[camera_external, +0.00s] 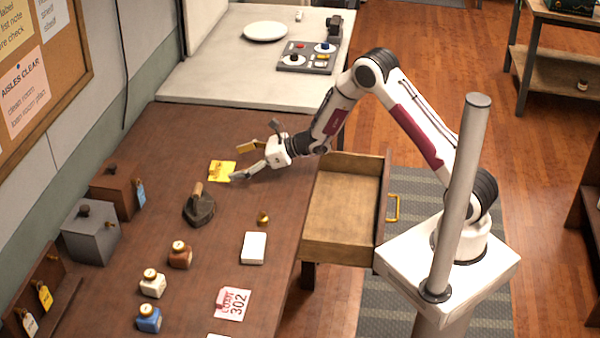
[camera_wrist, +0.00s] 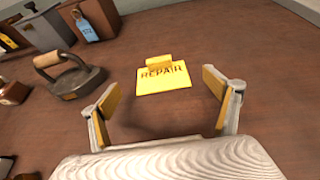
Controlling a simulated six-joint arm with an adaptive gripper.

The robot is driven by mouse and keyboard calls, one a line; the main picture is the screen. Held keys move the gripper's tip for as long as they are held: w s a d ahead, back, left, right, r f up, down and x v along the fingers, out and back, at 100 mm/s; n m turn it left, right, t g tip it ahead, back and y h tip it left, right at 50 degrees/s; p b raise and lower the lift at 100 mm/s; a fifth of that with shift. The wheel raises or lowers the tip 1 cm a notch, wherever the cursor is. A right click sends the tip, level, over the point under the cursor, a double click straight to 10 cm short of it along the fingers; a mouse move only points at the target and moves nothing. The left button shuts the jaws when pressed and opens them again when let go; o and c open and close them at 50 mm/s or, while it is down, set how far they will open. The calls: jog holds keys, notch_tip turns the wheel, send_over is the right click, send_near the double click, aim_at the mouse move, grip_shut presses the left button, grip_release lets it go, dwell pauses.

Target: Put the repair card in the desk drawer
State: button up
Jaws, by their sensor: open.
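The yellow repair card (camera_external: 221,170) lies on the brown desk (camera_external: 150,215), toward its far end. In the wrist view the card (camera_wrist: 164,82) shows the word REPAIR and has a raised yellow piece at its far edge. My gripper (camera_external: 240,162) is open and empty, low over the desk just right of the card. In the wrist view my gripper's fingers (camera_wrist: 160,108) are spread apart, with the card ahead of and between them, apart from both. The desk drawer (camera_external: 343,212) is pulled open at the desk's right side and looks empty. Its brass handle (camera_external: 393,208) faces right.
An old flat iron (camera_external: 199,205) stands near the card, also left in the wrist view (camera_wrist: 72,76). Boxes (camera_external: 92,232) line the wall.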

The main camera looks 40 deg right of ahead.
aim_at(216, 168)
jog(key=shift+w+a, duration=0.1)
dwell(0.3)
jog(key=shift+x, duration=2.55)
jog(key=c, duration=1.9)
jog(key=shift+f, duration=0.1)
jog(key=shift+c, duration=0.3)
notch_tip(216, 168, up, 10)
